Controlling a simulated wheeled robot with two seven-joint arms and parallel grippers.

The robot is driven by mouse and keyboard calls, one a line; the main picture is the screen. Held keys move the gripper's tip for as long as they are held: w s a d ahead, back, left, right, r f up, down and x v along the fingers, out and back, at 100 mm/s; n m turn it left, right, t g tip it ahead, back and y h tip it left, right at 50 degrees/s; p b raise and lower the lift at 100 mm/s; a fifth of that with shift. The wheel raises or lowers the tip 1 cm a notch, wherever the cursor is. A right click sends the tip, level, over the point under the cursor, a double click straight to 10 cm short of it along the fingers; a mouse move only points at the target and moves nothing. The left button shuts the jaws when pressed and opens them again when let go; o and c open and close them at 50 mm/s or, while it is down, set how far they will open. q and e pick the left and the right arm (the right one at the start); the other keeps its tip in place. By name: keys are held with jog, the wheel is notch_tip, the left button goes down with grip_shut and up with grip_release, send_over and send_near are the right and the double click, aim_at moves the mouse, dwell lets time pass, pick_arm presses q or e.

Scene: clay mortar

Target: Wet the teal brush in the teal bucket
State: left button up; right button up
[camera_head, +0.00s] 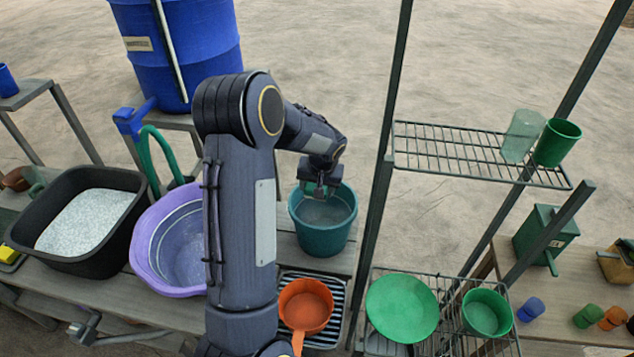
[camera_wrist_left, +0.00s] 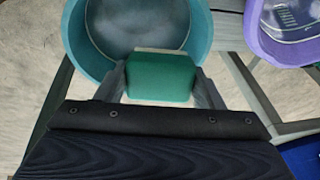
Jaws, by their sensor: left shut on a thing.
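The teal bucket (camera_head: 323,236) stands on the wooden bench, right of the purple basin, with greyish liquid inside. It also shows in the left wrist view (camera_wrist_left: 78,42). My left gripper (camera_head: 320,187) is over the bucket's far part, near its rim. It is shut on the teal brush, whose green block (camera_wrist_left: 161,78) sits between the two fingers in the left wrist view. A pale edge of the brush faces the bucket's inside. I cannot tell whether the brush touches the liquid. My right gripper is not in view.
A purple basin (camera_head: 146,243) and a black tub (camera_head: 62,262) of pale grains stand left on the bench. An orange pan (camera_head: 306,304) lies on a striped rack in front. A metal shelf (camera_head: 440,148) with green dishes and cups stands close on the right.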

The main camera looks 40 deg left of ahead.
pick_arm(q)
notch_tip(320, 180, down, 12)
jog(key=b, duration=0.6)
jog(key=shift+r, duration=0.1)
dwell(0.7)
jog(key=shift+r+p, duration=3.65)
jog(key=shift+r, duration=3)
